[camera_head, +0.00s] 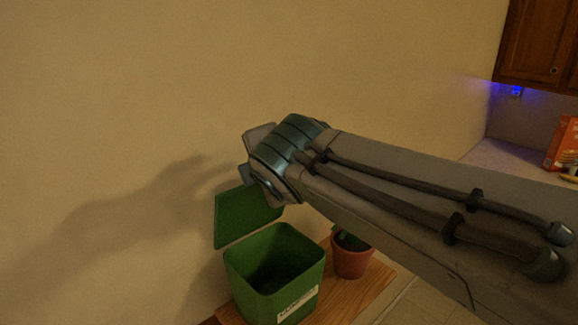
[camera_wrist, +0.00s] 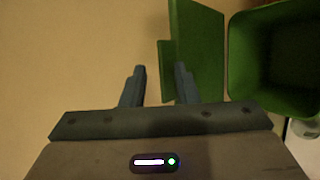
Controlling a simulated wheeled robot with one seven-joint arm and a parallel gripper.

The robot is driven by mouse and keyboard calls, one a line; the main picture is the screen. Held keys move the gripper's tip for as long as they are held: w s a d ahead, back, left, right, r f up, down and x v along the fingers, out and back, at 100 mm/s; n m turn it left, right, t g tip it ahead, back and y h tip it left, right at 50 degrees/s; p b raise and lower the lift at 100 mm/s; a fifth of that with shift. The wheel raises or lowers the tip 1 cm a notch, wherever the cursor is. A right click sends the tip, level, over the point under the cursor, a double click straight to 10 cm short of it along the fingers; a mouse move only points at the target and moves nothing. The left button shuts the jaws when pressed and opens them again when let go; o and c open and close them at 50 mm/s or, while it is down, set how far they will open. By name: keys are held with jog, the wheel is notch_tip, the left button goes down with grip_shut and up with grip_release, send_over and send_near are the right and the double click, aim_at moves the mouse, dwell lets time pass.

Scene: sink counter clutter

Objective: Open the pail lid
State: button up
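The green pail (camera_head: 276,270) stands on a wooden board, and its mouth is uncovered with a dark inside. Its flat green lid (camera_head: 238,216) is raised and stands roughly upright at the back left of the pail, near the wall. In the wrist view the lid (camera_wrist: 205,50) is seen nearly edge-on left of the pail (camera_wrist: 270,60). A narrow green tab on it shows beyond the gap of my gripper (camera_wrist: 160,70). The fingers are apart with nothing clamped; whether the right finger touches the lid is unclear. In the head view my wrist hides the fingertips.
A potted plant in a terracotta pot (camera_head: 351,257) stands right beside the pail on the wooden board (camera_head: 365,295). The plain wall is close behind and left of my gripper. An orange box (camera_head: 563,143) stands on the counter at far right, below a wooden cabinet (camera_head: 540,45).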

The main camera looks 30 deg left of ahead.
jog(key=b+v, duration=0.2)
jog(key=v, duration=1.1)
jog(key=shift+s+d+r, duration=0.2)
jog(key=shift+d, duration=0.05)
